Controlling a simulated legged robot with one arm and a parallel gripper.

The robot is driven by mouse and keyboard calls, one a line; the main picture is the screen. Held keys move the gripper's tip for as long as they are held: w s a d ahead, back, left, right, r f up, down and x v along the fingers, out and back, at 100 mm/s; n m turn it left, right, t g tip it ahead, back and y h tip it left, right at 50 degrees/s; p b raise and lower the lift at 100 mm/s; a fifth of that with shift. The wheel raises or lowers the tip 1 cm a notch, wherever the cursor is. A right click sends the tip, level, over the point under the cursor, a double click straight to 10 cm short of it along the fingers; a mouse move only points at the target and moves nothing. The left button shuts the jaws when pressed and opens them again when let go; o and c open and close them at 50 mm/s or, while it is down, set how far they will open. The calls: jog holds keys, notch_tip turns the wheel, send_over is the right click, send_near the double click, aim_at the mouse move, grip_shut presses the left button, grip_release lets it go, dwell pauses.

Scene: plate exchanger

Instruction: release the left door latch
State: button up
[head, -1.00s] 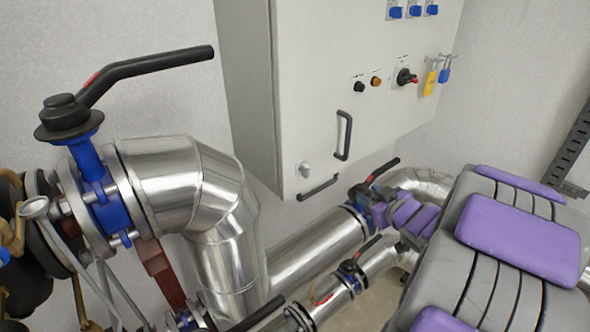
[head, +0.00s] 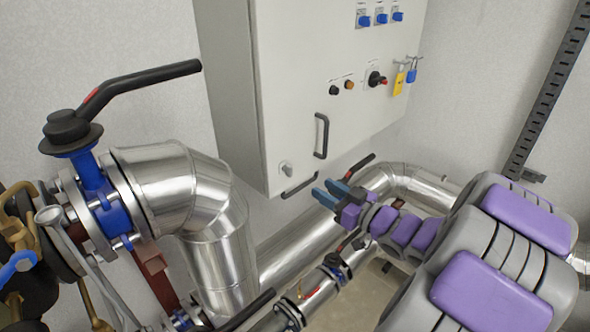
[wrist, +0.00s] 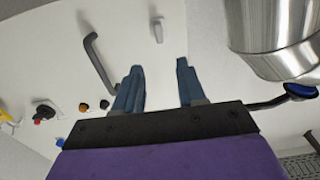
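A small light-grey latch (head: 286,169) sits near the lower left corner of the cabinet door (head: 330,60). It also shows in the wrist view (wrist: 157,30), beyond the gap between my fingers. A dark vertical handle (head: 321,135) is on the door to its right, and it appears left of the latch in the wrist view (wrist: 96,55). My gripper (head: 326,189) is open and empty, with blue fingers spread apart. It is below and right of the latch and does not touch it. In the wrist view my gripper (wrist: 158,65) points toward the door.
Large silver pipes (head: 205,205) stand left of and below the cabinet. A valve with a long black lever (head: 140,76) rises at left.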

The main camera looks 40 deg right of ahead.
aim_at(292, 169)
jog(key=w, duration=0.4)
jog(key=w+a, duration=0.1)
jog(key=w, duration=0.6)
jog(key=shift+w+a+r, duration=0.1)
jog(key=shift+w+a, duration=0.05)
jog(key=shift+w, duration=0.2)
jog(key=shift+w+a, duration=0.25)
jog(key=shift+w, duration=0.05)
jog(key=shift+d, duration=0.8)
jog(key=shift+c, duration=1.4)
jog(key=shift+a, duration=0.5)
jog(key=c, duration=0.5)
jog(key=shift+d, duration=0.15)
grip_shut()
